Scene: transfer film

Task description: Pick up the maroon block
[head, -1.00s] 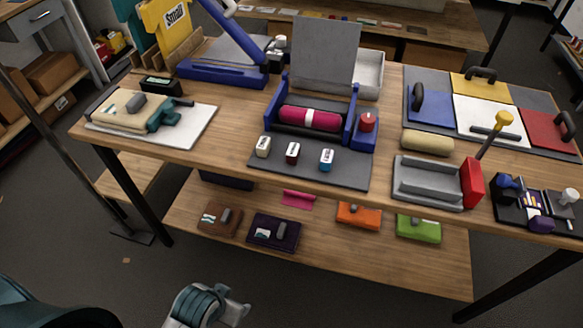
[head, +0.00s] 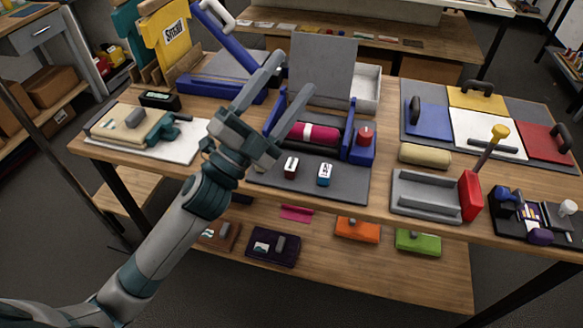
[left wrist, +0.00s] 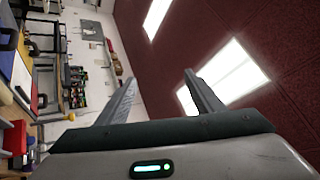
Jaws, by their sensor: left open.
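The maroon block (head: 291,167) is a small dark block with a white top. It stands on the grey mat (head: 345,189) at the front of the table. A similar blue block (head: 324,174) stands to its right. My left gripper (head: 294,75) is raised in front of the table, up and left of the maroon block in the head view. Its fingers are spread and empty, and it hides the cream block's place. In the left wrist view the open fingers (left wrist: 159,78) point toward the ceiling and wall. My right gripper is not in view.
A roller press with a magenta roller (head: 313,133) stands behind the blocks. A grey tray (head: 425,198) with a red end and a beige roll (head: 425,155) lie further right. A white board (head: 188,150) lies left.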

